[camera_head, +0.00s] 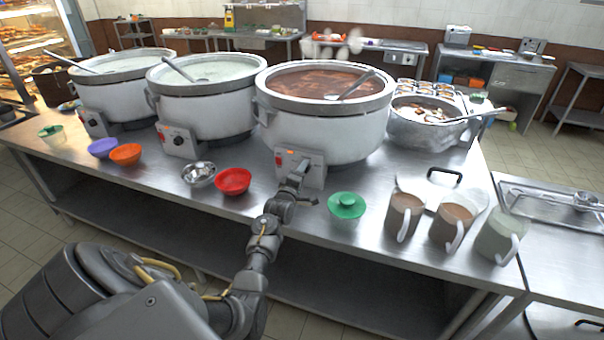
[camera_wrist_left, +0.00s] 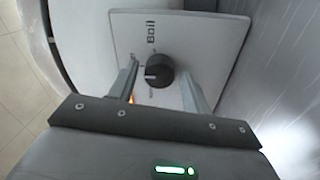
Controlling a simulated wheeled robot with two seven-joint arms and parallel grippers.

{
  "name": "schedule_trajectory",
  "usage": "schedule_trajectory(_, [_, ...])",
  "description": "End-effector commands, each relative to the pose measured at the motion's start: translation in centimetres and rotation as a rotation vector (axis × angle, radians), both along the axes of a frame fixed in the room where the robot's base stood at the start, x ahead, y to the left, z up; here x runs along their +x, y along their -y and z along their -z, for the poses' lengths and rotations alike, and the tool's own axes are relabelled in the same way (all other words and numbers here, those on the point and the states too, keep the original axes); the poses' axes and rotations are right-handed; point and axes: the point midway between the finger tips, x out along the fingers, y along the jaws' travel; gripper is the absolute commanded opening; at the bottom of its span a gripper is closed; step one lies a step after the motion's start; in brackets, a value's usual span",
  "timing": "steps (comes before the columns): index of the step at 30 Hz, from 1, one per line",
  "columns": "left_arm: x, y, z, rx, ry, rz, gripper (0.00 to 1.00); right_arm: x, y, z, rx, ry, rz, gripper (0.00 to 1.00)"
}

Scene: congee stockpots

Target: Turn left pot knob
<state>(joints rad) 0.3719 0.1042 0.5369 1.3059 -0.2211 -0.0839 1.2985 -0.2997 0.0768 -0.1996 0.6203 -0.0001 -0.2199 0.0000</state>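Three large white pots stand in a row on the steel table: the left pot (camera_head: 122,90), the middle pot (camera_head: 207,105) and the right pot (camera_head: 325,125) with brown contents. The left pot's control panel (camera_head: 94,123) and the middle pot's control panel (camera_head: 178,140) each show a dark knob. My left gripper (camera_head: 299,172) is at the right pot's control panel (camera_head: 314,172). In the left wrist view a black round knob (camera_wrist_left: 159,70) under the word "Boil" sits between the open fingers (camera_wrist_left: 160,88), with gaps on both sides. My right gripper is out of view.
Several mugs (camera_head: 404,215) stand at the right. An orange bowl (camera_head: 125,154) and purple bowl (camera_head: 102,147) are farther left.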

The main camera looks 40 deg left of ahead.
Motion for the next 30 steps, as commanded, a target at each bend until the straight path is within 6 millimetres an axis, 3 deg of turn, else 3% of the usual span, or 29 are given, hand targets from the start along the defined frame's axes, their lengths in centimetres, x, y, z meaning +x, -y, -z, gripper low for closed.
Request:
schedule_trajectory(13, [-0.8, 0.3, 0.1, 0.001, -0.001, 0.0, 0.55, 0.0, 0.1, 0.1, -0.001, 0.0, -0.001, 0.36])
schedule_trajectory(24, [-7.4, 2.5, 0.5, 0.002, -0.001, 0.0, 0.55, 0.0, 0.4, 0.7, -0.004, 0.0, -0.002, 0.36])
schedule_trajectory(30, [-9.7, 3.2, 0.5, 0.0, 0.0, 0.0, 0.55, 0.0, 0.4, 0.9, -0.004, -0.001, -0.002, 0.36])
